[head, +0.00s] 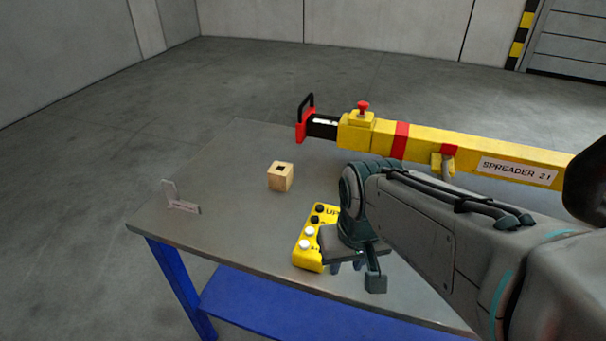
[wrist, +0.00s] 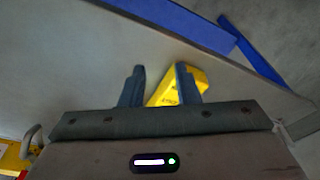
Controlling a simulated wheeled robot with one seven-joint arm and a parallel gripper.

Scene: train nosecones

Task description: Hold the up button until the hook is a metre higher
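A yellow control box (head: 305,262) with two black buttons and two white buttons lies on the table. Lettering that seems to read "UP" stands beside the far black button (head: 320,208). My gripper (head: 347,267) is over the right side of the box and covers part of it. In the wrist view my gripper (wrist: 161,82) has its two fingers apart, with the yellow box (wrist: 166,92) beyond them, partly behind the right finger. I cannot tell whether a finger touches the box. No button shows in the wrist view. No hook is clearly in view.
The grey table (head: 235,235) has blue legs. A wooden block (head: 281,177) with a dark hole and a small grey bracket (head: 181,199) stand on it. A yellow beam marked "SPREADER 21" (head: 517,170) spans the back right. The table's left part is mostly clear.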

